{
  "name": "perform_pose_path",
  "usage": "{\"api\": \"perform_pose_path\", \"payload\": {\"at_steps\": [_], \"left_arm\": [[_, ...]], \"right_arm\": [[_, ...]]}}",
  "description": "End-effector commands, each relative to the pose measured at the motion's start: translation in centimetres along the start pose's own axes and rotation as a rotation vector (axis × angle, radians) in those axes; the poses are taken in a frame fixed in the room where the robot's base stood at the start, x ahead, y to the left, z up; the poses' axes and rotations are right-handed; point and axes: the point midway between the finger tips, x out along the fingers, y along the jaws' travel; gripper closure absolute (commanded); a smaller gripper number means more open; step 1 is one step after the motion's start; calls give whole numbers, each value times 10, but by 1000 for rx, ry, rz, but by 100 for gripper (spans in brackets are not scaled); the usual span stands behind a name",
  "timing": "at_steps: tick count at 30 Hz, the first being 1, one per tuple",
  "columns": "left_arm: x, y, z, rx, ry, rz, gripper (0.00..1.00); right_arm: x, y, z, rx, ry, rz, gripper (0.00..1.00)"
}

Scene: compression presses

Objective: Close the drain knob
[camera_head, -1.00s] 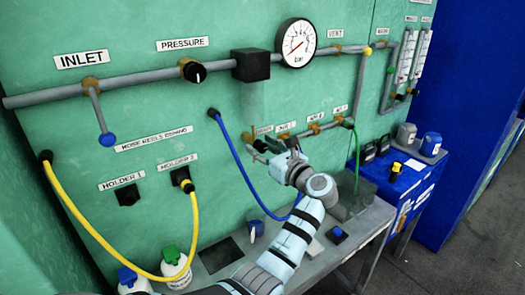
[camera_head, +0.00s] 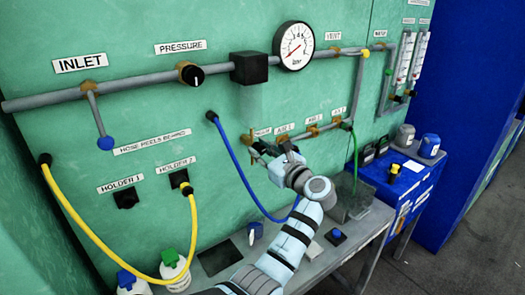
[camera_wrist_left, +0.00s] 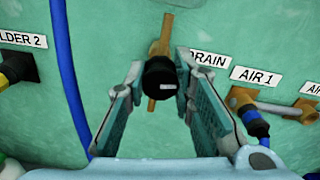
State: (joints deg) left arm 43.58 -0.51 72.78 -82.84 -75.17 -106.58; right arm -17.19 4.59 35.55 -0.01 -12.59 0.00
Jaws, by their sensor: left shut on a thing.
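The drain knob (camera_wrist_left: 158,78) is a black round knob with a small white mark, in front of an upright brass fitting (camera_wrist_left: 161,38). The DRAIN label (camera_wrist_left: 208,60) is to its right in the left wrist view. My left gripper (camera_wrist_left: 160,66) has one finger on each side of the knob and is shut on it. In the head view my left gripper (camera_head: 268,152) is at the green panel just below the DRAIN label (camera_head: 262,132), and the knob is mostly hidden behind it. My right gripper is not in view.
A grey bench (camera_head: 345,245) stands below. The pressure gauge (camera_head: 293,46) is above.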

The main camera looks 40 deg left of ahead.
Motion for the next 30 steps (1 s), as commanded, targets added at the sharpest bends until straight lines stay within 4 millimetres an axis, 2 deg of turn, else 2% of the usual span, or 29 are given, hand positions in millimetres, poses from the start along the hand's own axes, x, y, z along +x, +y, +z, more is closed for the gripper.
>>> {"api": "perform_pose_path", "payload": {"at_steps": [14,30], "left_arm": [[0,1,-1,-437,-1,1,100],[0,1,-2,-952,-3,-1,100]], "right_arm": [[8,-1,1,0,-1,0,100],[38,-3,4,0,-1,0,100]]}}
